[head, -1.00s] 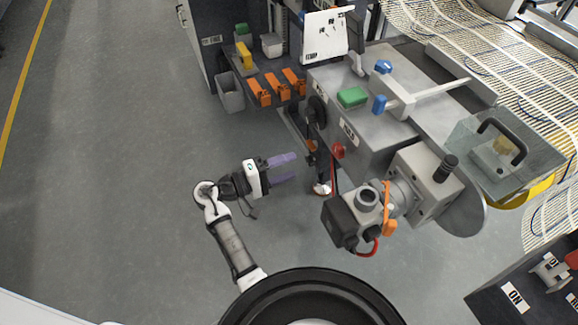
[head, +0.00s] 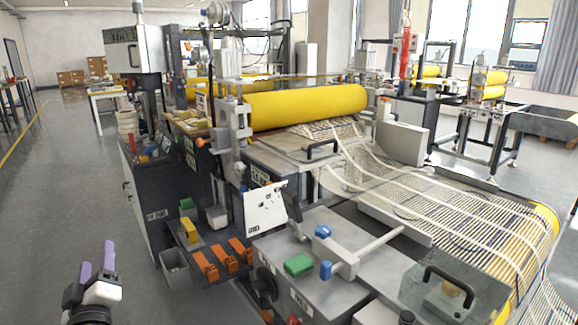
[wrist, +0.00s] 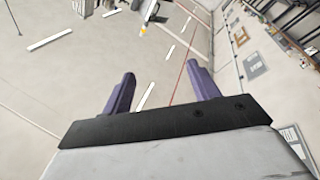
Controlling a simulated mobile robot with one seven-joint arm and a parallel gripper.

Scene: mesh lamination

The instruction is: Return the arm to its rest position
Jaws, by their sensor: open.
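My gripper (head: 97,262) shows at the lower left of the head view, with its two purple fingers pointing up and apart. It is over the grey floor, left of the machine and touching nothing. In the wrist view my gripper (wrist: 162,92) is open and empty, with a clear gap between the purple fingers. Beyond the fingers the wrist view shows a pale surface with white marks, and my arm's other links are mostly out of view.
The lamination machine with its yellow roller (head: 305,106) and mesh sheet (head: 440,210) fills the middle and right. Orange blocks (head: 206,266), a grey bin (head: 175,270) and a dark cabinet (head: 150,190) stand right of my gripper. The floor (head: 60,190) at left is clear.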

